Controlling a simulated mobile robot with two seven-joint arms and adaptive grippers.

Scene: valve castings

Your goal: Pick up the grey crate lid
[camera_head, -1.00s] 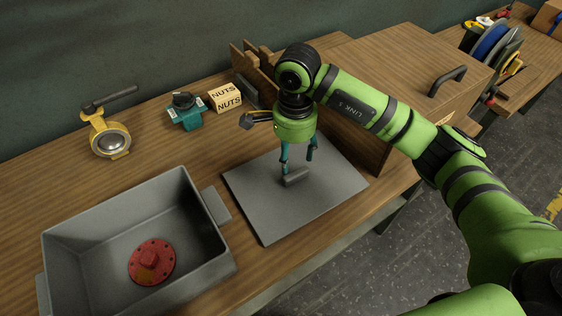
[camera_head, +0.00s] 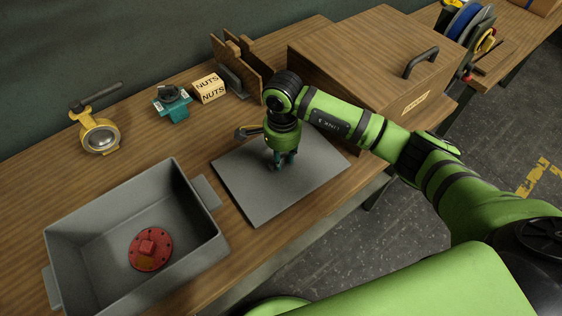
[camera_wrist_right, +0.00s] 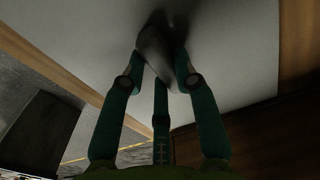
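The grey crate lid (camera_head: 250,195) lies flat on the wooden bench, right of the open grey crate (camera_head: 195,255). My right gripper (camera_head: 281,163) points down over the middle of the lid, with its fingers low around the lid's handle. In the right wrist view the handle (camera_wrist_right: 155,42) sits between the fingertips of the gripper (camera_wrist_right: 160,65). Whether the fingers press on it I cannot tell. In the head view the gripper hides most of the handle. My left gripper is not in view.
A red flanged part (camera_head: 150,250) lies inside the crate. A yellow valve (camera_head: 100,137), a teal valve part (camera_head: 172,103) and a NUTS box (camera_head: 209,88) stand behind. A wooden rack (camera_head: 238,62) and a large wooden box (camera_head: 370,55) stand close behind the lid.

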